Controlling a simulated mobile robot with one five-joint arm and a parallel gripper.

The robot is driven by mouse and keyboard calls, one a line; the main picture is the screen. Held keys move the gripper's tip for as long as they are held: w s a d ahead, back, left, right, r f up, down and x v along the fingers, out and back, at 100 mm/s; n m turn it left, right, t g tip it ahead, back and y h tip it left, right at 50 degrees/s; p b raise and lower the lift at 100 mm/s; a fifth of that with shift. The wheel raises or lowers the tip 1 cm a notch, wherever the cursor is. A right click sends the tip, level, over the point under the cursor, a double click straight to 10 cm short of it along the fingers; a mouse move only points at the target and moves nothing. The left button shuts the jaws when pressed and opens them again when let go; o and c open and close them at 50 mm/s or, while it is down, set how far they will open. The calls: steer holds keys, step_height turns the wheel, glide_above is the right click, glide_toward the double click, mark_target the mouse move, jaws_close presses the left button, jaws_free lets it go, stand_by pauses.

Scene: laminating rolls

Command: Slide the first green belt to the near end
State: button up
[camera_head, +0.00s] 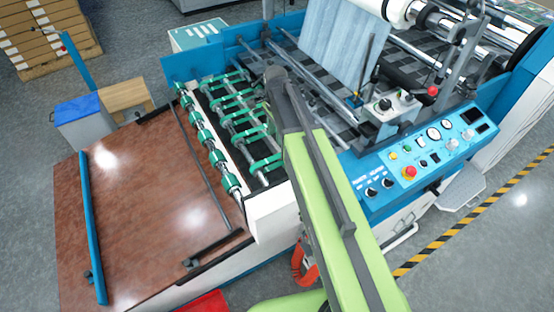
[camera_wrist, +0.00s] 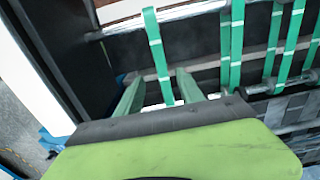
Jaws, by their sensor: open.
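In the wrist view, a narrow green belt (camera_wrist: 159,60) with pale marks is the leftmost of a row, running over a metal bar (camera_wrist: 200,67). My gripper (camera_wrist: 157,82) is open, with one green finger on each side of this belt's lower part. I cannot tell whether either finger touches it. In the head view, several green belts (camera_head: 250,135) loop over the rollers at the machine's infeed. My arm covers my gripper and some of the belts' right ends there.
More green belts (camera_wrist: 237,40) hang to the right of the fingers. A dark panel (camera_wrist: 65,60) stands to the left. In the head view, a blue control panel (camera_head: 420,150) lies right of my arm and a brown feed table (camera_head: 140,210) to the left.

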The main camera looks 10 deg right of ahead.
mark_target(276, 157)
step_height(276, 157, down, 11)
steer(key=b, duration=0.9)
steer(key=shift+r, duration=0.1)
jaws_close()
stand_by(0.6)
